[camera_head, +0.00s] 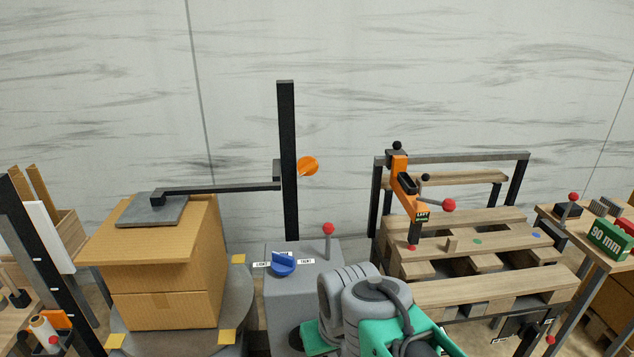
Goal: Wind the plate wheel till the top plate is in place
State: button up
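A dark grey top plate (135,211) lies flat over the top of a cardboard box at the left. I cannot tell whether it touches the box or hangs just above. A black horizontal arm (225,187) runs from the plate to a tall black post (287,130). An orange round part (308,166), which looks like the plate wheel, sits on the right side of this post. My grey and teal arm links fill the bottom middle, in front of the grey cabinet. My gripper cannot be made out in this view.
The cardboard box (155,265) stands on a round grey turntable (240,300) with yellow marks. A grey cabinet (285,315) carries a blue knob (283,265) and a red-balled lever (328,229). A wooden pallet-like bench (470,235) with an orange clamp (399,170) stands at the right.

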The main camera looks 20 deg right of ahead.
aim_at(306, 165)
jog(key=u, duration=0.05)
jog(key=k, duration=0.1)
jog(key=u, duration=1.4)
jog(key=i, duration=0.85)
jog(key=z, duration=1.8)
jog(key=i, duration=0.5)
jog(key=z, duration=0.05)
